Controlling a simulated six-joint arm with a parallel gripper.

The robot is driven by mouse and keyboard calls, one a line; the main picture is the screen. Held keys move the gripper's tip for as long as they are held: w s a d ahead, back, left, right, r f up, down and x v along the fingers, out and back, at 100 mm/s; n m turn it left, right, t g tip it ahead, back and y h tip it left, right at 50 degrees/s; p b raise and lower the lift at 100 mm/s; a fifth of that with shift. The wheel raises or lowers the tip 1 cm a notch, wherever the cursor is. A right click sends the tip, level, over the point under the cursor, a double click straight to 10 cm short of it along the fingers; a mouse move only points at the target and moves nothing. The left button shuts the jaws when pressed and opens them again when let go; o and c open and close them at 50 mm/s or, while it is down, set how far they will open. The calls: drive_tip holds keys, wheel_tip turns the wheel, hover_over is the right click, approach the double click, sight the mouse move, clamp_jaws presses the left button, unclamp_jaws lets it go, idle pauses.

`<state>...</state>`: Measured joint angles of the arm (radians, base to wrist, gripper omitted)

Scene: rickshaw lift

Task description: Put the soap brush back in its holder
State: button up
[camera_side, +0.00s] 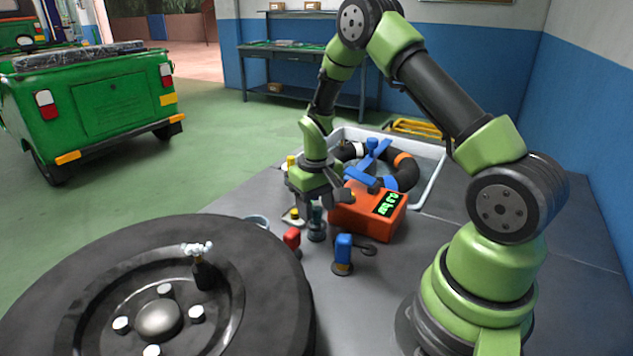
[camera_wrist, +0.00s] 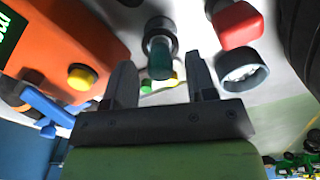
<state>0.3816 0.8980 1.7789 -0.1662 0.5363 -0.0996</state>
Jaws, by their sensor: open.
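A dark teal upright handle (camera_side: 316,215), which looks like the soap brush, stands on the grey bench below my gripper (camera_side: 317,203). In the wrist view the teal handle (camera_wrist: 160,62) shows between my two fingers (camera_wrist: 160,85), with a gap on both sides. A dark round collar (camera_wrist: 160,27), which looks like the holder, surrounds its lower part. I cannot tell how deep it sits. My gripper is open, pointing down, holding nothing.
An orange box (camera_side: 357,215) with a green display stands close right. A red piece (camera_side: 291,238), a pale cup (camera_side: 257,221) and a blue-handled tool (camera_side: 343,249) stand nearby. A grey tub (camera_side: 433,172) sits behind.

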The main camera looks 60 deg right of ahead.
sight(316, 209)
wheel_tip(316, 209, up, 11)
drive_tip(key=s+a+r+t, duration=0.3)
drive_tip(key=s+a+r, duration=0.2)
drive_tip(key=a+r, duration=0.45)
drive_tip(key=s+a+r+t+y, duration=0.1)
drive_tip(key=s+a+r+t, duration=0.1)
drive_tip(key=s, duration=0.3)
drive_tip(key=s+a+r+t+y, duration=0.1)
drive_tip(key=s+a+r+t, duration=0.1)
drive_tip(key=s, duration=0.4)
drive_tip(key=shift+a+r, duration=0.55)
drive_tip(key=shift+a, duration=0.35)
